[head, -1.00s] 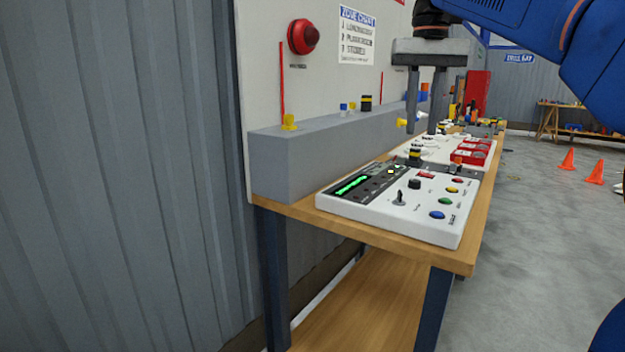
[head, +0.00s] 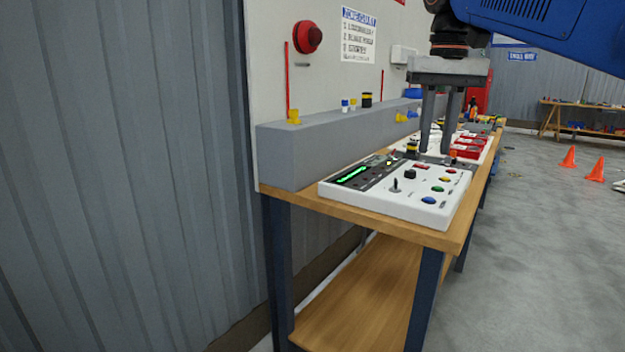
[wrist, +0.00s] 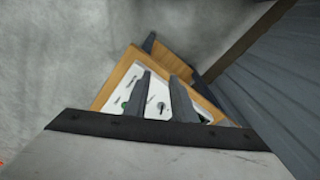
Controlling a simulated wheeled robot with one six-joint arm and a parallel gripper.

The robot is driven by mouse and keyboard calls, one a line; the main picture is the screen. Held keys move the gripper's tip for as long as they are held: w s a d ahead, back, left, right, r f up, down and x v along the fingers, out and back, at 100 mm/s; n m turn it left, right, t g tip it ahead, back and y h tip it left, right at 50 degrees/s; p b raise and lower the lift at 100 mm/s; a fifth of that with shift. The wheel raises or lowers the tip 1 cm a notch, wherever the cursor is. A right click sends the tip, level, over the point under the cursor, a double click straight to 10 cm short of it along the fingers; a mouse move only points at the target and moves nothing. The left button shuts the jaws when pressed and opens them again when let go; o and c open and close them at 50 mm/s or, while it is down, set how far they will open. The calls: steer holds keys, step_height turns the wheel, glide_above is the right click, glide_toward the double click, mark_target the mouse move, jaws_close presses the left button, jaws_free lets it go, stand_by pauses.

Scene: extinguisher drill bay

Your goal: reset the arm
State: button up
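My gripper (head: 436,152) hangs over the bench with its two fingers pointing down and a gap between them. It is open and holds nothing. In the head view its fingertips overlap the far end of a white control panel (head: 427,210), which has a green-lit display, a joystick, a dark knob and several coloured buttons. In the wrist view the panel (wrist: 124,83) lies beyond the fingers, partly hidden by them and the gripper body. I cannot tell the exact height of the fingertips above it.
The panel sits on a wooden bench (head: 440,238) against a board with a red alarm (head: 308,37). A grey ledge (head: 320,160) runs along the back. Red boxes (head: 474,146) stand farther along. Orange cones (head: 569,157) are on the otherwise open floor at right.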

steer(key=s+d+f+t, duration=0.1)
steer(key=s+d+f, duration=0.1)
steer(key=s+f, duration=0.5)
steer(key=s+d+f+t, duration=0.1)
steer(key=s+f, duration=0.6)
steer(key=f, duration=0.9)
steer(key=s+d+f+n+t, duration=0.1)
steer(key=s+f, duration=0.5)
steer(key=f, duration=0.6)
steer(key=shift+s+d+t, duration=0.4)
steer(key=shift+d+t, duration=0.2)
steer(key=shift+d, duration=0.2)
steer(key=shift+r, duration=0.1)
